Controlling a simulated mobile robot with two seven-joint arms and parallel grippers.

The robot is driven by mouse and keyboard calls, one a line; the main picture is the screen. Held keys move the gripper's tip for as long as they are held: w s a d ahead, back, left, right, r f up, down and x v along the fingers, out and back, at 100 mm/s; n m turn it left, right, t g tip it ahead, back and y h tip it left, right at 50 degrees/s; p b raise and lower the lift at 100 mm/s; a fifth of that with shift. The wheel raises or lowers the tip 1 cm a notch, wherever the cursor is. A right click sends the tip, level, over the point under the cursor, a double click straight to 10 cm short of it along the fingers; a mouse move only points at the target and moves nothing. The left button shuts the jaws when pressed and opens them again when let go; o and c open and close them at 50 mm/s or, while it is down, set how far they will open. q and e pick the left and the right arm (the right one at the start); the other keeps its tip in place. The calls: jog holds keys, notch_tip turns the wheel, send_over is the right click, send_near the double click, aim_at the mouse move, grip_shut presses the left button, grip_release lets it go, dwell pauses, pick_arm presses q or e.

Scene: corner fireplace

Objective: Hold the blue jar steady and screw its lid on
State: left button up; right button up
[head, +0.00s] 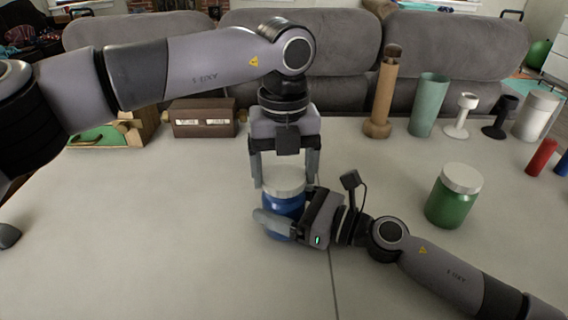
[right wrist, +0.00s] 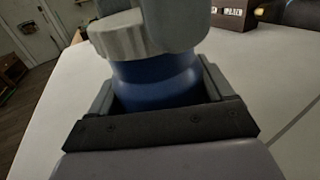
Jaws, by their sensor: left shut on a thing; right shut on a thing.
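The blue jar (head: 283,206) stands on the table in the middle of the head view. Its pale ribbed lid (head: 284,180) is on the jar's mouth. My left gripper (head: 284,182) comes from above and is shut on the lid, a finger on each side. My right gripper (head: 284,226) comes from the right, low down, and is shut around the jar's body. In the right wrist view, the blue jar (right wrist: 155,82) sits between the right fingers and the lid (right wrist: 122,36) shows above it. The thread between them is hidden.
A green jar with a white lid (head: 454,196) stands to the right. A wooden pepper mill (head: 381,95), a teal cup (head: 428,105) and several small items line the back right. A brown box (head: 203,118) is at the back left. The front left of the table (head: 150,240) is clear.

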pick_arm(q)
jog(key=shift+f, duration=0.5)
dwell(0.4)
